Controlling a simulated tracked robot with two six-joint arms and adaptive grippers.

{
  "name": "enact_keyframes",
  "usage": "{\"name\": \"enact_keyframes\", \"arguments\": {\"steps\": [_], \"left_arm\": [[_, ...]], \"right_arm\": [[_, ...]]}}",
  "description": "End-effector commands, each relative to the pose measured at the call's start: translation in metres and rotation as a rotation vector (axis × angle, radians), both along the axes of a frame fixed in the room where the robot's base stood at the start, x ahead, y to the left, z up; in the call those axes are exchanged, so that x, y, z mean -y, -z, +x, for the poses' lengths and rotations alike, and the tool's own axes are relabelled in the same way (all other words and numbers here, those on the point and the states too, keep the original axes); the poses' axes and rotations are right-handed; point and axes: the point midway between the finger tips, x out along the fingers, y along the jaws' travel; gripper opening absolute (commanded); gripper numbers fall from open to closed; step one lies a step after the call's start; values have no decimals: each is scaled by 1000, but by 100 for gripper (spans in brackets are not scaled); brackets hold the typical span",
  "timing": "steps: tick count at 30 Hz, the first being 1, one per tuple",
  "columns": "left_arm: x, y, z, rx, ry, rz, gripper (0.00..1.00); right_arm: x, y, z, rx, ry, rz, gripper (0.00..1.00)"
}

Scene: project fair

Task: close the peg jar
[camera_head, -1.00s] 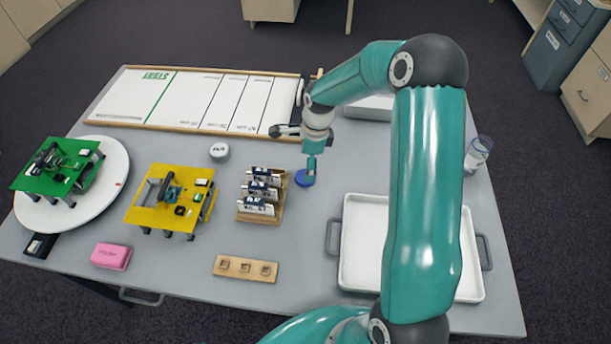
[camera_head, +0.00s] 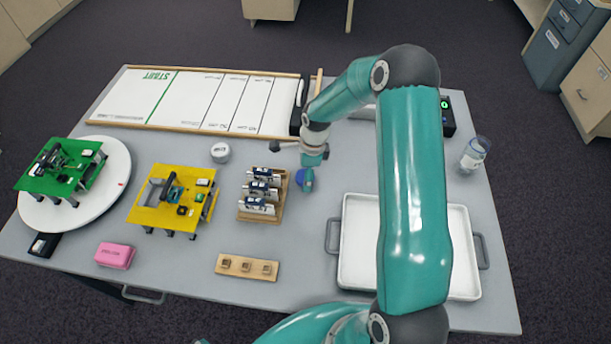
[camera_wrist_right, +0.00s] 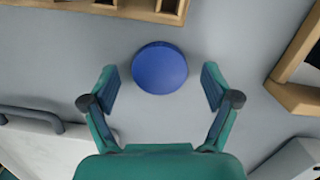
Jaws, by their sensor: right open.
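A round blue lid (camera_head: 300,176) lies flat on the grey table, just right of the small wooden rack. In the right wrist view the blue lid (camera_wrist_right: 160,66) sits ahead of and partly between my spread fingertips. My right gripper (camera_head: 307,184) is open and points down at the lid, partly covering it in the head view; in the right wrist view the open fingers (camera_wrist_right: 158,88) hold nothing. A clear jar (camera_head: 474,154) with pale contents stands at the table's right side, apart from the lid, its top uncovered. My left gripper is not in view.
The wooden rack (camera_head: 245,214) with upright cards stands close left of the lid. A white tray (camera_head: 360,215) lies to the right, partly behind my right arm. A black device (camera_head: 447,118) with a green display stands behind the arm. A white round tin (camera_head: 220,152) is left.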

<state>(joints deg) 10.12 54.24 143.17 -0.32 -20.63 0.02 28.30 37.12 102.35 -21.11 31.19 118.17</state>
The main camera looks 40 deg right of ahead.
Motion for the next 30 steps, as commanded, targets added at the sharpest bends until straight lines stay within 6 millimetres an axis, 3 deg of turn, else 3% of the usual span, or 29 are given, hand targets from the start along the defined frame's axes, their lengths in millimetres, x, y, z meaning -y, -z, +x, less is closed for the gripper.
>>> {"name": "enact_keyframes", "arguments": {"steps": [2,9,10,23,30], "left_arm": [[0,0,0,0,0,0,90],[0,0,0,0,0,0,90],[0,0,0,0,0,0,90],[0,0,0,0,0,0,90],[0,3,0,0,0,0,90]], "right_arm": [[0,0,0,0,0,0,87],[0,0,0,0,1,0,49],[0,0,0,0,1,0,47],[1,-3,0,1,2,0,47],[1,-20,0,3,2,-2,47]]}}
